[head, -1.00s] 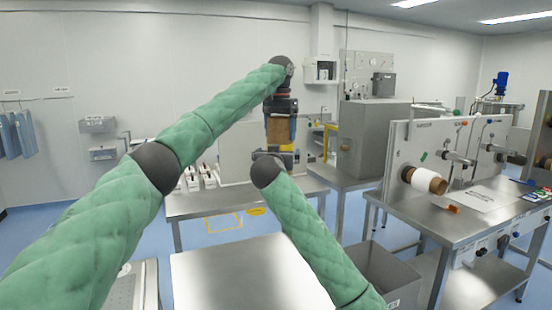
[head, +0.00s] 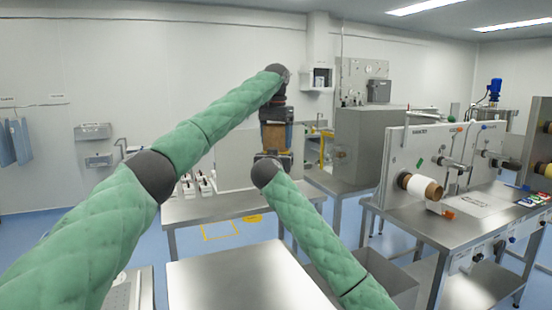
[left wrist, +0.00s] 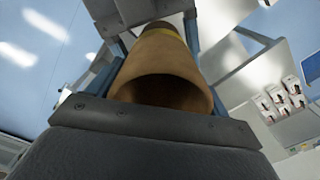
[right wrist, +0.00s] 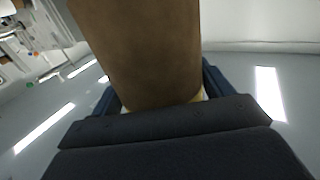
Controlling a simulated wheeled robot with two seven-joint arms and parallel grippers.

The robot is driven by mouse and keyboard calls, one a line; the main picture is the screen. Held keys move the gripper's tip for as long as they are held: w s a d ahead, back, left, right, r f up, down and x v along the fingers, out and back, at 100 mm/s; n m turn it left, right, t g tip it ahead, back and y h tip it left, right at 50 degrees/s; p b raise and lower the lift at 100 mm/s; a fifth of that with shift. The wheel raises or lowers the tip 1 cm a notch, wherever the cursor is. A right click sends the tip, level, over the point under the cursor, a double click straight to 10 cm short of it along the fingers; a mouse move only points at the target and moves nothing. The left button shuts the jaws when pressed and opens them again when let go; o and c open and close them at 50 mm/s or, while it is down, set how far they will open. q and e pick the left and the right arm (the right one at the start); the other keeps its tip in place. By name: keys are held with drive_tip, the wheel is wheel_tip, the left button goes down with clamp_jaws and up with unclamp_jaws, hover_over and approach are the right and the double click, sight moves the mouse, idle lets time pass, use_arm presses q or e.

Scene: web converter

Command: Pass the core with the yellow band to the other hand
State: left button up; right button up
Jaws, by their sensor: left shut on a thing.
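The core (head: 277,136) is a brown tube held upright between my two grippers in the head view. My left gripper (head: 276,116) is above it and shut on its upper end. In the left wrist view the core (left wrist: 165,65) shows its open end, with the yellow band (left wrist: 160,28) farther along it. My right gripper (head: 273,156) is below, at the core's lower end. In the right wrist view the core (right wrist: 140,50) stands between the blue fingers; whether they press on it I cannot tell. The band is mostly hidden in the head view.
A bare steel table (head: 250,275) is in front of me, with a grey bin (head: 385,275) to its right. A machine bench (head: 440,225) with a white roll (head: 420,187) stands at right. Another table (head: 215,208) with white holders stands behind my arms.

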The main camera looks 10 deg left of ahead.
use_arm(q)
drive_tip(key=o, duration=1.4)
drive_tip(key=shift+c, duration=0.2)
drive_tip(key=shift+r, duration=0.1)
